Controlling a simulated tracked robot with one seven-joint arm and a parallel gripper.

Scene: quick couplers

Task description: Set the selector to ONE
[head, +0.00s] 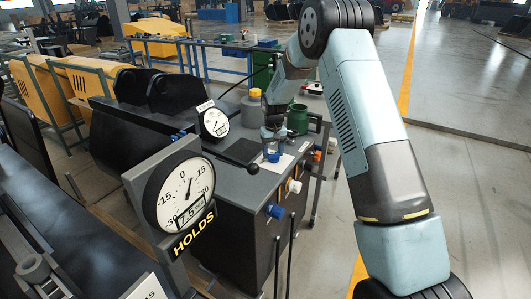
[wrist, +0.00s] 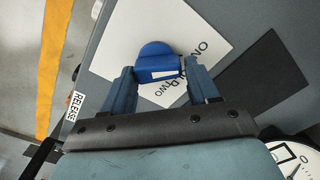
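The blue selector knob (wrist: 157,58) stands on a white label plate (wrist: 205,30) on a grey bench top. The plate carries the words ONE, partly covered, and TWO, with another partly hidden label between. A white mark lies on the knob's near side, close to TWO. My gripper (wrist: 160,70) has one finger on each side of the knob, both very near it; whether they press on it I cannot tell. In the head view my gripper (head: 272,140) points down at the knob (head: 273,157), which is partly hidden.
A black pad (wrist: 262,80) and a small dial gauge (head: 214,123) are beside the plate. A green pot (head: 297,119) and yellow-capped container (head: 252,108) stand behind. A large gauge (head: 182,195) and a ball-topped lever (head: 252,169) are nearer. A RELEASE label (wrist: 73,105) is on the edge.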

